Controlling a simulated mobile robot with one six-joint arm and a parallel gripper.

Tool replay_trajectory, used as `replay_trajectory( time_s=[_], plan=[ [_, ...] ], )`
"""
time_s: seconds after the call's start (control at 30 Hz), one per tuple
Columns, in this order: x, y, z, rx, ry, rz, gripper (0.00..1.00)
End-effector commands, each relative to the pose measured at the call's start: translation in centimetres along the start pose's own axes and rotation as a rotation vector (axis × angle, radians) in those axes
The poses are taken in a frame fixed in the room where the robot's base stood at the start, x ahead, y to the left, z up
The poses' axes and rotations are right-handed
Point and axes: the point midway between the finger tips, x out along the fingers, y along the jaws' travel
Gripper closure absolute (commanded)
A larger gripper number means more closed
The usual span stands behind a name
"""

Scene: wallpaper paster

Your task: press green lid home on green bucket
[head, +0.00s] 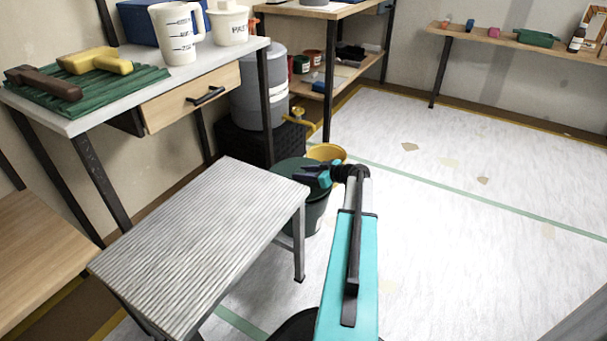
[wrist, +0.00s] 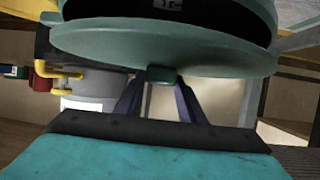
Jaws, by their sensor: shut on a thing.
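The green bucket (head: 316,218) stands on the floor behind the grey ridged bench, which hides part of it. The green lid (head: 289,166) shows at the bucket's top, partly behind my gripper (head: 322,175). In the wrist view the lid (wrist: 100,48) is a wide round disc, with a dark curved area and a pale mark above its rim. My gripper's dark fingers (wrist: 160,92) are shut on a small green tab at the lid's edge. I cannot tell whether the lid is level or fully seated on the bucket.
The ridged bench (head: 205,235) stands close to the bucket on the left. A yellow bucket (head: 327,152) sits just behind it. A worktable (head: 225,58) with jugs and a green mat is at the back left. The floor (head: 450,240) on the right is clear.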

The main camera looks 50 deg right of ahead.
Motion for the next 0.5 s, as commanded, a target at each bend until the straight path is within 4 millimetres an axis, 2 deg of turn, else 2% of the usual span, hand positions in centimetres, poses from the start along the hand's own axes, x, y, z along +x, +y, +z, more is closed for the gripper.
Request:
replay_trajectory(
  time_s=[0.5],
  plan=[
    [0.25,0.02,0.63,0.0,0.001,0.0,0.89]
  ],
)
